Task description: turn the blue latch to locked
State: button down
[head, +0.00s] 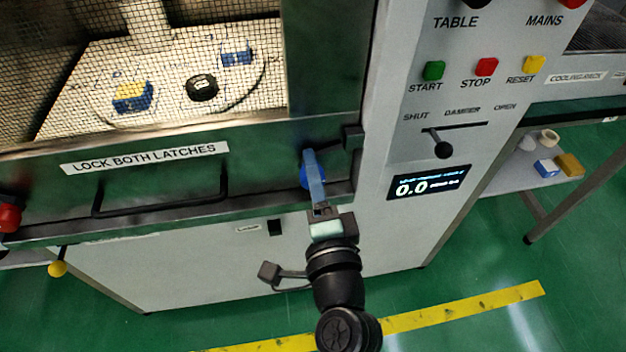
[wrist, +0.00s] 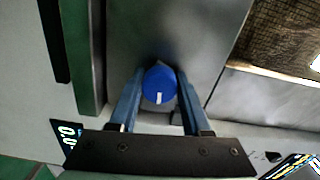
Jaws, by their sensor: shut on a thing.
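The blue latch (head: 305,177) is a round knob on the right end of the dark green door's lower rail, partly hidden behind my fingers in the head view. In the wrist view the blue latch (wrist: 159,78) sits between my two fingers, with a short white mark on its face pointing down toward my palm. My gripper (head: 311,160) reaches up to it from below and is shut on it. In the wrist view my gripper (wrist: 160,92) has one finger on each side of the knob.
A door handle (head: 160,208) and a "LOCK BOTH LATCHES" label (head: 145,158) lie left of the latch. A red knob (head: 9,217) is at the far left. A black catch (head: 352,138) and a damper lever (head: 443,149) lie to the right. The display (head: 428,183) reads 0.0.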

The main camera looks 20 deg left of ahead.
jog(key=shift+f+n+b, duration=0.15)
jog(key=shift+n+b, duration=0.45)
jog(key=shift+n, duration=0.4)
jog(key=shift+f+n+b, duration=0.1)
jog(key=shift+n+b, duration=0.5)
jog(key=shift+n, duration=0.4)
jog(key=shift+r, duration=0.1)
jog(key=shift+c, duration=1.8)
grip_release()
jog(key=shift+r, duration=0.1)
jog(key=b+v, duration=0.1)
jog(key=v, duration=1.2)
jog(key=shift+b, duration=0.35)
jog(key=shift+w, duration=0.1)
